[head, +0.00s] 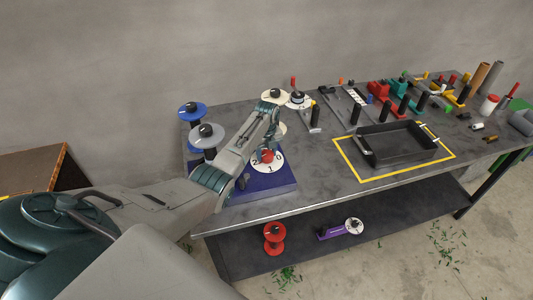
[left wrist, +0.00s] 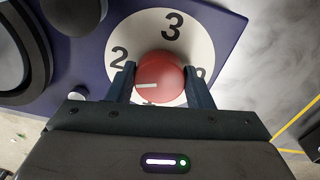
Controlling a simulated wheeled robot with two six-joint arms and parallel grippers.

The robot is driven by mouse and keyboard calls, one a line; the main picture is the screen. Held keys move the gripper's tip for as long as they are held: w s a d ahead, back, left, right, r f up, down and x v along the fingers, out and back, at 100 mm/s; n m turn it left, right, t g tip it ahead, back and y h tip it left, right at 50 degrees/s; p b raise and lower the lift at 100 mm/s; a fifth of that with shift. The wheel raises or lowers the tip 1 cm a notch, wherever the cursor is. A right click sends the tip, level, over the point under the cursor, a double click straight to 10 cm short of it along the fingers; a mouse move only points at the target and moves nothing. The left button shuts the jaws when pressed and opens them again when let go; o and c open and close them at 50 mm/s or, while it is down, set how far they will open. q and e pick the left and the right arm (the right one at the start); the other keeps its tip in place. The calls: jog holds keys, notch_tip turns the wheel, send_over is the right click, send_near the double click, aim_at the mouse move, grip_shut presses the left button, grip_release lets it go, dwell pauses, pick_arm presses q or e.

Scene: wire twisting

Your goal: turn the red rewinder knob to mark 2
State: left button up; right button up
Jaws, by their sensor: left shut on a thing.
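The red knob (left wrist: 160,77) sits at the centre of a white dial (left wrist: 145,27) on a dark blue base (left wrist: 235,22). In the left wrist view the 2 is left, the 3 at the top and a partly covered 0 right; the near side is hidden. The knob's white line points left, toward the side of the 2. My left gripper (left wrist: 160,70) is shut on the knob, one finger on each side. In the head view the red knob (head: 267,156) shows beneath my left gripper (head: 265,147). My right gripper is not in view.
A black tray (head: 398,143) lies inside a yellow outline to the right. Several tools and fixtures line the table's back. A red spool (head: 274,237) sits on the lower shelf.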

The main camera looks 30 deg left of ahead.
aim_at(267, 153)
pick_arm(q)
jog(key=shift+w+r+m, duration=0.1)
jog(key=shift+m, duration=0.75)
jog(key=shift+w+r+m, duration=0.1)
jog(key=shift+m, duration=1.05)
jog(key=o, duration=1)
jog(key=shift+s, duration=0.1)
jog(key=shift+f, duration=0.1)
notch_tip(267, 153, up, 11)
jog(key=b, duration=0.3)
jog(key=shift+b, duration=0.4)
